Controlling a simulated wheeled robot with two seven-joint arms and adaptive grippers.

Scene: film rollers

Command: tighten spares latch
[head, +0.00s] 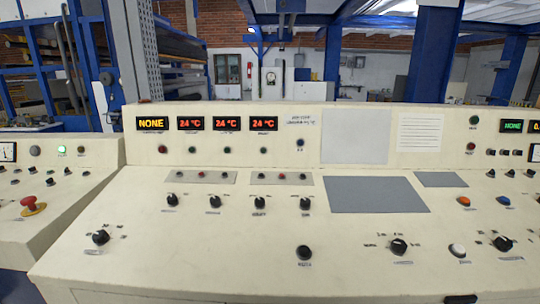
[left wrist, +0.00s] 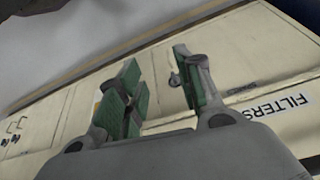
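My left gripper (left wrist: 160,88) shows in the left wrist view with its green-padded fingers spread apart. It is over a cream cabinet front (left wrist: 62,122) seen at a tilt. A small dark knob-like piece (left wrist: 175,79) shows beside the inner side of the right-hand finger. I cannot tell whether it is a latch or touches the finger. No label reading "spares" can be made out. Neither gripper shows in the head view, and the right gripper is not seen.
A "FILTERS" label (left wrist: 291,101) is on the cream front at the right. Small dark fittings (left wrist: 12,139) show at its left. In the head view, a wide cream control console (head: 200,265) with knobs, displays and a red button (head: 29,202) fills the front.

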